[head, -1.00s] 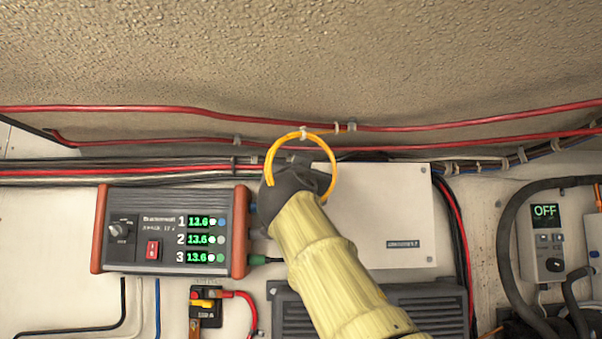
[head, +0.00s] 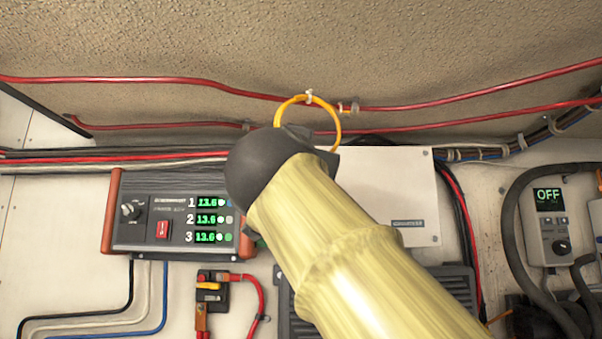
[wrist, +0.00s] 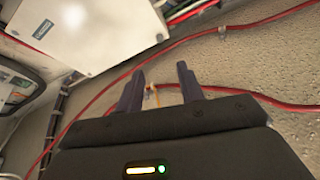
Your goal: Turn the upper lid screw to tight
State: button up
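The white box lid (head: 385,200) is on the wall, partly hidden by my arm. Small screws show at its right corners, the upper lid screw (head: 426,153) at the top right and another (head: 434,238) at the bottom right. I cannot tell how tight they are. My gripper (wrist: 160,82) is open and empty in the wrist view, its two dark fingers apart. The lid also shows there, upside down at upper left (wrist: 95,45), beyond the fingers and not between them. In the head view my dark wrist covers the lid's left part and the fingers are mostly hidden.
An orange cable loop (head: 340,120) hangs beside my wrist; part of it shows between the fingers in the wrist view. Red cables (head: 450,101) run above the lid. A three-display panel (head: 180,215) is left, an OFF controller (head: 549,225) right.

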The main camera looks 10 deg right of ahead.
jog(key=shift+v, duration=1.15)
